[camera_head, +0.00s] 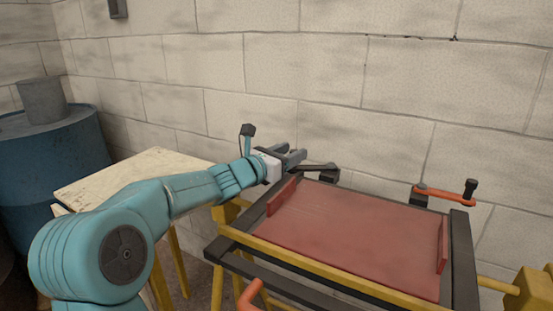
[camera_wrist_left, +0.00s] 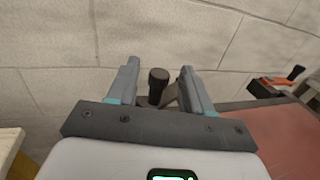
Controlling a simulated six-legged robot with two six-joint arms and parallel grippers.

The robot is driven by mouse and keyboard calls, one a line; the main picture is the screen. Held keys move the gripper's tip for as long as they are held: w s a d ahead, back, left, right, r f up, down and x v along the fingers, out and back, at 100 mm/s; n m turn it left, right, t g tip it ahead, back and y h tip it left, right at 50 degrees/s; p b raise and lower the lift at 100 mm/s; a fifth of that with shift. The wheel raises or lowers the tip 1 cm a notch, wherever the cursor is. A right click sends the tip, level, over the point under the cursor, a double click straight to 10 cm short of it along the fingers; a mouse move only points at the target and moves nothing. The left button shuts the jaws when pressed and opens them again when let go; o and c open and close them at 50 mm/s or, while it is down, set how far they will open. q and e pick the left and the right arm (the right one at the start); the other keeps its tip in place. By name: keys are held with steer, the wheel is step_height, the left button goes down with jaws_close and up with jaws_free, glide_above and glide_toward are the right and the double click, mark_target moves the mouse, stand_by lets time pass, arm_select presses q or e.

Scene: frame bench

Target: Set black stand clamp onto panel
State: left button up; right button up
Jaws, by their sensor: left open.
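The black stand clamp (camera_head: 326,171) is at the back left of the frame, by the panel's back edge. My left gripper (camera_head: 297,154) is open just left of it, near the back left corner. In the left wrist view, a dark knob (camera_wrist_left: 157,84), which looks like part of this clamp, shows between the open fingers (camera_wrist_left: 159,68). I cannot tell whether the fingers touch it. The flat red panel (camera_head: 350,225) lies in the dark frame, with a raised red strip along its left and right sides. My right gripper is not in view.
An orange clamp (camera_head: 443,194) stands at the back right of the frame; part of another orange piece (camera_head: 251,296) shows at the front left. A yellow bar (camera_head: 330,271) crosses the front. A wooden table (camera_head: 130,175) and blue barrel (camera_head: 45,160) stand left. A block wall is behind.

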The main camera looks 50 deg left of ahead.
arm_select(q)
steer(key=s, duration=1.6)
steer(key=shift+d+b, duration=0.3)
steer(key=shift+d, duration=0.1)
